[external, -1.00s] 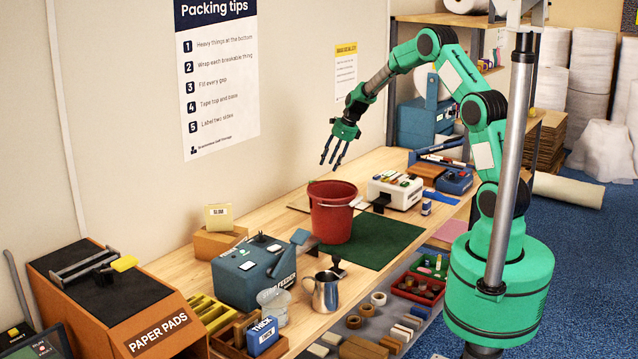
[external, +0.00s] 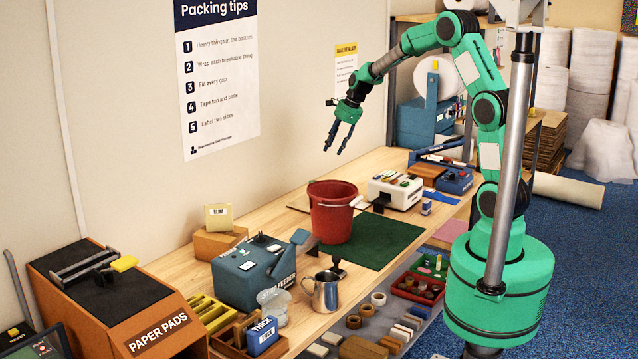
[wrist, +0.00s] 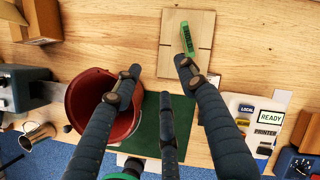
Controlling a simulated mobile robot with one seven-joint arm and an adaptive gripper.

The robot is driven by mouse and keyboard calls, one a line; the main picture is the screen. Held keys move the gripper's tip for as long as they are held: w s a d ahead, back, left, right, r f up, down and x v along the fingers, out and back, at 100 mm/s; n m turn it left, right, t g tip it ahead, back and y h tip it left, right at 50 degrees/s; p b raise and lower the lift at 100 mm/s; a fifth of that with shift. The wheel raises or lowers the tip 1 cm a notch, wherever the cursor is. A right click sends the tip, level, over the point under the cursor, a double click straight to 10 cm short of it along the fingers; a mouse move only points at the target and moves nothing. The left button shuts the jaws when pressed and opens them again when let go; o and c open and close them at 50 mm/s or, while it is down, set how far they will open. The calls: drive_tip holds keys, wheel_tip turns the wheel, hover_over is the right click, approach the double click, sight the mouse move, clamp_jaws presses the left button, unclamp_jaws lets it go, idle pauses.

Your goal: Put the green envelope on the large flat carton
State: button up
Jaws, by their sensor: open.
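A flat brown carton (wrist: 171,61) lies on the wooden bench in the wrist view. A narrow green item with dark lettering (wrist: 188,39), which looks like the green envelope, appears lying on the carton's upper right part. My gripper (wrist: 157,72) has its three dark fingers spread, with nothing between them. In the external view my gripper (external: 334,150) hangs high above the bench, over the red bucket's far side. The bucket hides most of the carton there, and I cannot make out the green item.
The red bucket (wrist: 84,100) stands left of the carton, partly on a dark green mat (external: 385,240). A white label printer (wrist: 240,115) stands to the right. A blue machine (external: 250,275) and a metal jug (external: 325,293) are nearer the camera. Bare wood surrounds the carton's far side.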

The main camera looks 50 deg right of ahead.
drive_tip(key=s+a+r+n, duration=0.6)
drive_tip(key=s+r, duration=0.2)
drive_tip(key=s, duration=0.2)
drive_tip(key=s+a+r+n, duration=0.6)
drive_tip(key=s+r+n, duration=0.15)
drive_tip(key=s, duration=0.35)
drive_tip(key=s+a+n, duration=0.2)
drive_tip(key=s+n, duration=0.4)
drive_tip(key=s, duration=0.6)
drive_tip(key=s+a+n+t+h, duration=0.1)
drive_tip(key=s+a+n, duration=0.2)
drive_tip(key=s+n, duration=0.4)
drive_tip(key=s, duration=0.5)
drive_tip(key=shift+s+r, duration=0.15)
drive_tip(key=shift+a, duration=0.1)
wheel_tip(320, 180, down, 5)
drive_tip(key=b, duration=0.5)
drive_tip(key=shift+r, duration=0.1)
